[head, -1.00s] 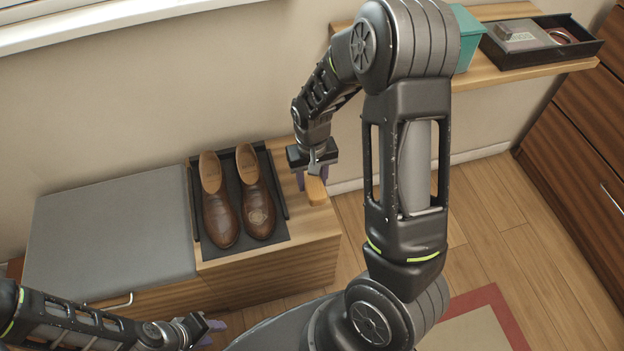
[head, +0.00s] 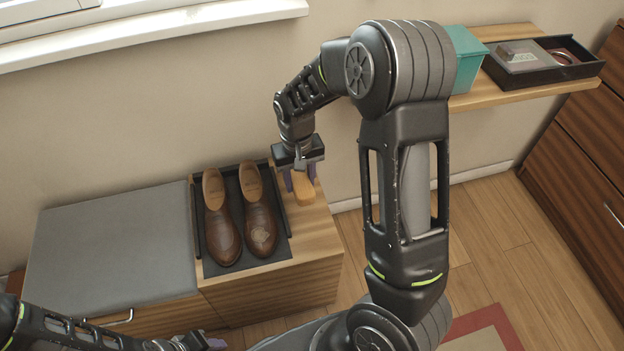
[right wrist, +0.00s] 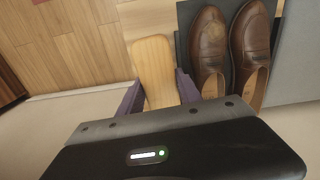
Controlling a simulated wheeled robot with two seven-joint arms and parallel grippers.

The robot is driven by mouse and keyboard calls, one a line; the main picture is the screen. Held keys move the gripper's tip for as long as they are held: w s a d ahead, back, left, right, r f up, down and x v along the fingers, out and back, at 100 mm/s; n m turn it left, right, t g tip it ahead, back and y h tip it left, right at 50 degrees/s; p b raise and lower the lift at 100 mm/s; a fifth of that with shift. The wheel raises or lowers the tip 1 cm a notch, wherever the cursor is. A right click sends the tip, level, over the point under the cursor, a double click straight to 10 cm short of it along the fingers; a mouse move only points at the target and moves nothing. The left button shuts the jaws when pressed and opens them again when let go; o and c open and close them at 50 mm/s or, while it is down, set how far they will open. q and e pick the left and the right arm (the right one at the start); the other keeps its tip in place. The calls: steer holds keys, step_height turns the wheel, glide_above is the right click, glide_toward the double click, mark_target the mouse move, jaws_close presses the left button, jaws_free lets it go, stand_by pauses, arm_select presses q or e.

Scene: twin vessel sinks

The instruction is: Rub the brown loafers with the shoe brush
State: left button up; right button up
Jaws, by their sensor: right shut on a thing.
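The brown loafers (head: 222,235) stand side by side on a dark tray (head: 280,248) on the wooden bench, toes toward me. The loafer on the right in the head view has a paler patch on its toe. My right gripper (head: 301,184) is shut on the shoe brush (head: 304,191), to the right of the loafers and apart from them. The brush's light wooden top also shows in the right wrist view (right wrist: 153,68), between the purple fingers; its bristles are hidden. My left gripper (head: 214,344) is low at the bottom edge, its jaws too small to judge.
A grey cushion (head: 110,255) covers the bench's left part. A wall shelf (head: 510,90) at upper right holds a teal box (head: 466,62) and a black open tray (head: 510,77). A wooden drawer unit (head: 580,160) stands at far right. A red-bordered rug (head: 492,325) lies on the floor.

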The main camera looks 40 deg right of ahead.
steer(key=w+a+r+n, duration=0.1)
steer(key=w+a+r, duration=0.3)
steer(key=r, duration=0.5)
steer(key=w+a+r+n, duration=0.2)
steer(key=w+a+r, duration=0.2)
steer(key=a+r, duration=0.3)
step_height(320, 180, up, 3)
steer(key=shift+r, duration=0.1)
